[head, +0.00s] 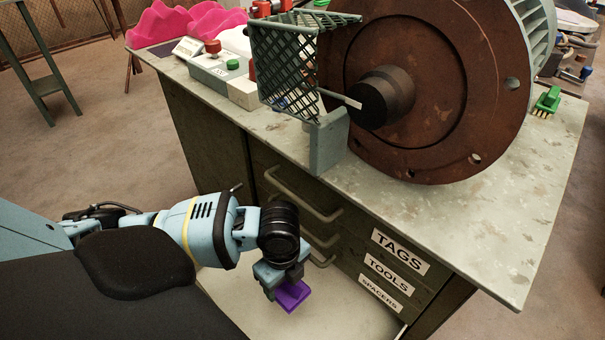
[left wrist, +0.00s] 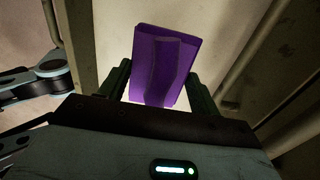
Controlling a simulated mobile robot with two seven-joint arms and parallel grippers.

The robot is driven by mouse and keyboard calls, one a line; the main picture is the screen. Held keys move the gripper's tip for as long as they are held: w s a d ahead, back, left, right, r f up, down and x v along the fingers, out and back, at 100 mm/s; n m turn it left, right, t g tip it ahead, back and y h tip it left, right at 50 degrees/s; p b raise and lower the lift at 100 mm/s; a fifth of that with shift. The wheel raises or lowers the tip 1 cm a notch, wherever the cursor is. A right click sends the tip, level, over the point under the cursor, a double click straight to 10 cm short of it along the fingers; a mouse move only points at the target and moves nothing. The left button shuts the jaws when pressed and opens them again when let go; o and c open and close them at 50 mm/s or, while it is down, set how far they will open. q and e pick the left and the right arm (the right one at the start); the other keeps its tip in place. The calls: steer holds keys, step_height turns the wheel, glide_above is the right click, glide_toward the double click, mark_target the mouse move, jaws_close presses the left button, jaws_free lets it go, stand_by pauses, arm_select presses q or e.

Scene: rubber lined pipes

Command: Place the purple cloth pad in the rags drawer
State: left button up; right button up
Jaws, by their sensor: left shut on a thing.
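The purple cloth pad (head: 293,295) is held in my left gripper (head: 283,281), low in front of the cabinet. In the left wrist view the pad (left wrist: 165,62) stands between the two dark fingers of my left gripper (left wrist: 160,88), which are shut on it. Below the pad in the head view is a pale, flat-bottomed open space that looks like a pulled-out bottom drawer (head: 350,318). It lies under the drawer labelled SPACERS, and no label of its own shows. The pad appears above it, and the gap cannot be judged. My right gripper is not in view.
The cabinet's shut drawers are labelled TAGS (head: 400,250), TOOLS (head: 387,275) and SPACERS (head: 380,293); their bar handles (head: 303,196) stick out near my left wrist. A large rusty flange (head: 440,60) and a mesh guard (head: 285,65) stand on the worktop (head: 500,215).

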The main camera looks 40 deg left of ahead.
mark_target(285, 290)
arm_select(q)
steer(key=shift+f, duration=0.4)
step_height(285, 290, down, 4)
steer(key=shift+r+b, duration=0.1)
steer(key=shift+b, duration=0.65)
steer(key=shift+f+b, duration=0.85)
steer(key=shift+f, duration=1.9)
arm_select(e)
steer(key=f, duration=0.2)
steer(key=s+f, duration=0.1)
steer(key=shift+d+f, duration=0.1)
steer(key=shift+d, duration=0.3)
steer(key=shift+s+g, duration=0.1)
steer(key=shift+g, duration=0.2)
arm_select(q)
steer(key=o, duration=0.9)
steer(key=shift+f, duration=0.1)
steer(key=shift+c, duration=0.2)
steer(key=shift+o, duration=0.7)
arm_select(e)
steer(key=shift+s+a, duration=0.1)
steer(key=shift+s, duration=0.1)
